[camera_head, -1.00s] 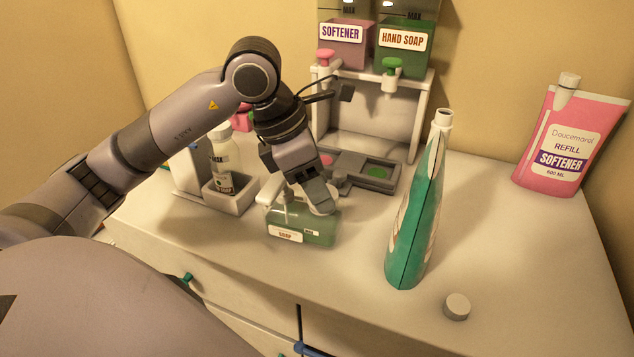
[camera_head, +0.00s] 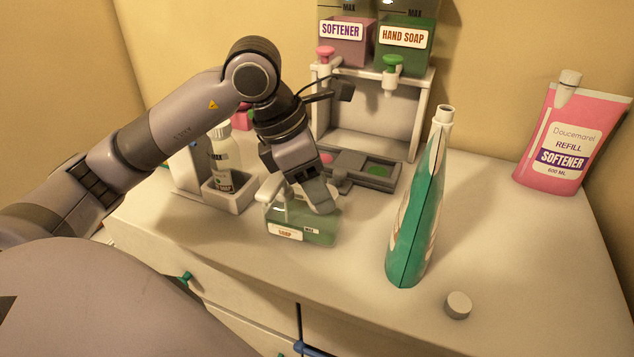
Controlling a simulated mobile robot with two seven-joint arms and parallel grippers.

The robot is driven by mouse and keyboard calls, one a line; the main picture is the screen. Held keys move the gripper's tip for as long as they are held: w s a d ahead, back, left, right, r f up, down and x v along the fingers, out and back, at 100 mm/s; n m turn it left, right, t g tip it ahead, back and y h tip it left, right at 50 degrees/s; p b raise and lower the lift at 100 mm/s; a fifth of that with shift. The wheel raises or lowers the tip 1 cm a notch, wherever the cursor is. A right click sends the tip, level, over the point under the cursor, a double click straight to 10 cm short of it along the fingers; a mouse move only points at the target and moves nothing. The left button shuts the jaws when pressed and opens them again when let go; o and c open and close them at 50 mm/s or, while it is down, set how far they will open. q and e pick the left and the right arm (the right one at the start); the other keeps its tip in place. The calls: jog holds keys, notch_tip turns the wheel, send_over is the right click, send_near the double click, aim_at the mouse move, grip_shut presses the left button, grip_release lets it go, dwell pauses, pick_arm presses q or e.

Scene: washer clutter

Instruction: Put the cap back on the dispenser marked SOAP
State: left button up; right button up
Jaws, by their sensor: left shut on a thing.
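The dispenser marked SOAP (camera_head: 310,233) is a low, see-through green container standing on the counter, its white label facing me. My left gripper (camera_head: 307,203) comes down over its top from behind and is shut on the white pump cap (camera_head: 270,190). The cap's pale nozzle side shows at the gripper's left; the fingers hide the rest. I cannot tell whether the cap is seated on the dispenser's neck or just above it. My right gripper is not in view.
A green pouch (camera_head: 418,225) with an open spout stands to the right. A loose grey cap (camera_head: 458,305) lies in front of it. Behind are a dispenser stand (camera_head: 420,115), a tray with a white bottle (camera_head: 222,165), and a pink softener refill (camera_head: 570,140).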

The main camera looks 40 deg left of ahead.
pick_arm(q)
jog(key=shift+f+b, duration=0.2)
jog(key=shift+b, duration=0.1)
jog(key=o, duration=1.5)
jog(key=shift+r, duration=0.15)
jog(key=shift+r+p, duration=2.75)
jog(key=shift+r, duration=0.7)
jog(key=shift+f, duration=0.1)
